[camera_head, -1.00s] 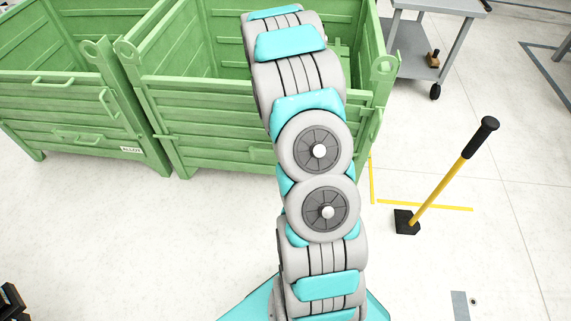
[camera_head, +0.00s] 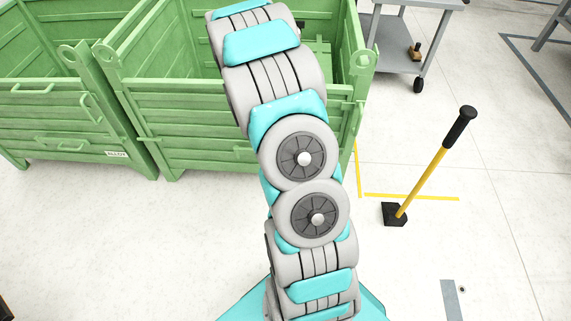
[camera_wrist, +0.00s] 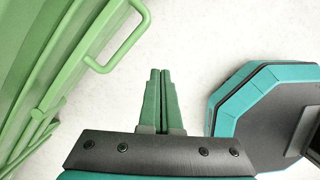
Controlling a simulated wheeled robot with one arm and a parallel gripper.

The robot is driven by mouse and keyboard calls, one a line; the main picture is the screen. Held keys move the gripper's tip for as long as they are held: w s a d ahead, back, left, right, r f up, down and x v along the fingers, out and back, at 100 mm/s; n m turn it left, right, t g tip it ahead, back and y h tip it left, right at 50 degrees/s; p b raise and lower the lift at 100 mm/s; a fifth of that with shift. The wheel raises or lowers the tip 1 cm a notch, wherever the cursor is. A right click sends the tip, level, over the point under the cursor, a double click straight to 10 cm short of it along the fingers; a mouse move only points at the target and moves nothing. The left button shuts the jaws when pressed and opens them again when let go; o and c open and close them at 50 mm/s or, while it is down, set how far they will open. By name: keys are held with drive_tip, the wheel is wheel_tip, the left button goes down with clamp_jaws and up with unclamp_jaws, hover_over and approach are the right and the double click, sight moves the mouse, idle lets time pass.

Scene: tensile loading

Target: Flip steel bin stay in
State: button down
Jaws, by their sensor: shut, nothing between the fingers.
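Two green steel bins stand side by side in the head view, the left bin (camera_head: 60,113) and the right bin (camera_head: 190,130). I cannot tell which part is the stay. My arm crosses in front of the right bin and hides part of its front and inside; my gripper is hidden there. In the wrist view my gripper (camera_wrist: 161,72) is shut and empty, its green fingertips together over pale floor. A green bin wall (camera_wrist: 50,60) with a bent rod handle (camera_wrist: 122,55) is to the left of the fingers, apart from them.
A sledgehammer (camera_head: 428,180) with a yellow handle stands on the floor at right, near yellow floor tape (camera_head: 410,196). A grey cart (camera_head: 400,45) is behind it, right of the bins. The floor in front of the bins is clear.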

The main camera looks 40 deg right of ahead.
drive_tip(key=s+v, duration=0.1)
drive_tip(key=v, duration=0.8)
drive_tip(key=shift+s, duration=0.3)
drive_tip(key=s+a+r+m, duration=0.6)
drive_tip(key=a+r+m, duration=0.2)
drive_tip(key=r, duration=0.4)
drive_tip(key=s+a+r+m+y, duration=0.1)
drive_tip(key=s+a+r+m, duration=0.3)
drive_tip(key=s+a, duration=0.3)
drive_tip(key=s+a+r+m+g+y, duration=0.1)
drive_tip(key=s+a+r+m, duration=0.3)
drive_tip(key=s+a, duration=0.3)
drive_tip(key=shift+a+r+m+y, duration=0.15)
drive_tip(key=shift+a+m+y, duration=0.15)
